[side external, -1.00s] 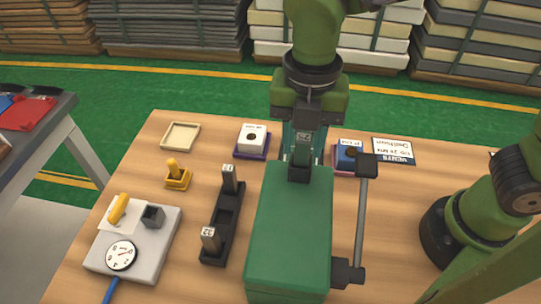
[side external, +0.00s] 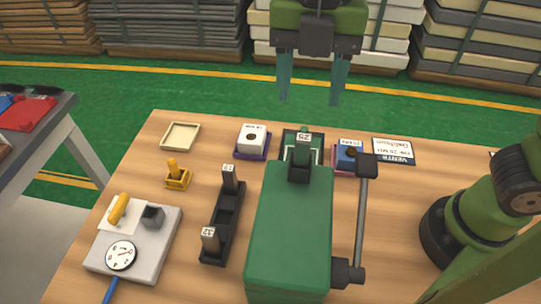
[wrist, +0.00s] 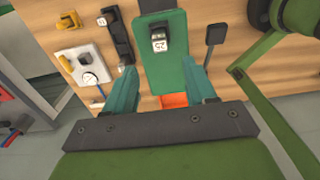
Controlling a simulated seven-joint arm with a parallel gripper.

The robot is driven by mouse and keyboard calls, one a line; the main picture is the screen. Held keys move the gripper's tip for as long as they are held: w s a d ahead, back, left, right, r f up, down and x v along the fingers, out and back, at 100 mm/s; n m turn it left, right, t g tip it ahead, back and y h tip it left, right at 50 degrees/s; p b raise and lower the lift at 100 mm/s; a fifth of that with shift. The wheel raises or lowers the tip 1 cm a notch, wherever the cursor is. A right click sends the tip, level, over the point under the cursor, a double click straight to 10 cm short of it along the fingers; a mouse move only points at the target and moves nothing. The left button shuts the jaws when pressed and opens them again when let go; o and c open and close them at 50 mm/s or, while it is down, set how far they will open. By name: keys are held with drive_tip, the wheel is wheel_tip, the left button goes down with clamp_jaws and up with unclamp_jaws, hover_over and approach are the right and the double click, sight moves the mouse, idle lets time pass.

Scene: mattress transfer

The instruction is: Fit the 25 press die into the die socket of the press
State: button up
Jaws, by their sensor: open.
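The 25 press die (side external: 303,155) is a dark block with a white top label reading 25. It stands upright at the head of the green press (side external: 290,235), in the place of the die socket; how deep it sits is hidden. It also shows in the wrist view (wrist: 159,42). My gripper (side external: 310,101) is open and empty, raised above and behind the die, with its two teal fingers well apart. In the wrist view the gripper (wrist: 160,80) also shows nothing between its fingers.
A black rack (side external: 222,225) left of the press holds two labelled dies. A lever (side external: 361,220) stands along the press's right side. A white block (side external: 252,138), a blue block (side external: 347,155), an empty tray (side external: 180,137), a yellow stamp (side external: 178,177) and a dial scale (side external: 150,230) are around.

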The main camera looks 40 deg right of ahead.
drive_tip(key=s+d+f+m+t+y, duration=0.1)
drive_tip(key=d+f+m+t, duration=0.2)
drive_tip(key=d+m, duration=0.7)
drive_tip(key=d+f+m+t+y, duration=0.1)
drive_tip(key=d+f+m+t, duration=0.2)
drive_tip(key=d+m, duration=0.8)
drive_tip(key=m+t, duration=0.1)
drive_tip(key=m, duration=0.9)
drive_tip(key=shift+s+f, duration=0.15)
drive_tip(key=shift+s, duration=0.25)
